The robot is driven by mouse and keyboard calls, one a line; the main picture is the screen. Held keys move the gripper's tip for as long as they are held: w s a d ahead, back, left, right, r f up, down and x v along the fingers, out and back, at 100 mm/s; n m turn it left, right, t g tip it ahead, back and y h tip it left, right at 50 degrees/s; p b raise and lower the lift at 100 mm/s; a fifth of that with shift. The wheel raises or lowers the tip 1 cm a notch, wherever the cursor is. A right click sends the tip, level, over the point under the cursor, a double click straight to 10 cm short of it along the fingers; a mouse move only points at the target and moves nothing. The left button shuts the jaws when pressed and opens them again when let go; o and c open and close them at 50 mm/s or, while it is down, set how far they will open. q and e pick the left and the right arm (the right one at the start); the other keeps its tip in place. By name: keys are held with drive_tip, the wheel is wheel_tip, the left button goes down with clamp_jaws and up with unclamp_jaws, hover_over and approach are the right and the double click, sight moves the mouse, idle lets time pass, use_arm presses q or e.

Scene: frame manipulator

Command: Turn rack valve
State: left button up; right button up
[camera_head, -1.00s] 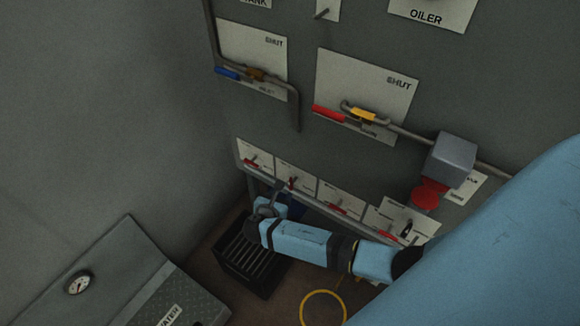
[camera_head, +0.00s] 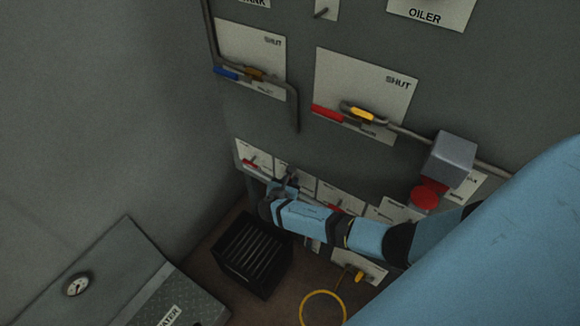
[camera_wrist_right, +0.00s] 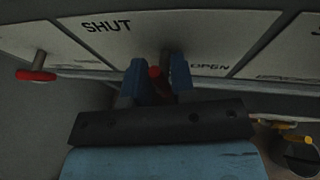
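A row of white valve plates with red handles runs along the rack on the lower wall. My right gripper (camera_head: 287,184) is at the second plate from the left and covers most of it in the head view. In the right wrist view, its two blue fingers (camera_wrist_right: 158,78) stand apart on either side of a red handle (camera_wrist_right: 155,72), with a gap at the right finger. This plate (camera_wrist_right: 120,35) reads SHUT at upper left and OPEN at lower right. The first valve's red handle (camera_wrist_right: 36,75) is to the left. My left gripper is out of view.
A black slatted crate (camera_head: 250,255) stands on the floor below the rack. A red knob on a grey box (camera_head: 450,158) is right of the plates. Piped valves with blue (camera_head: 226,73) and red (camera_head: 327,113) levers are above. A yellow ring (camera_head: 323,307) is low.

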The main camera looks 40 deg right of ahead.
clamp_jaws()
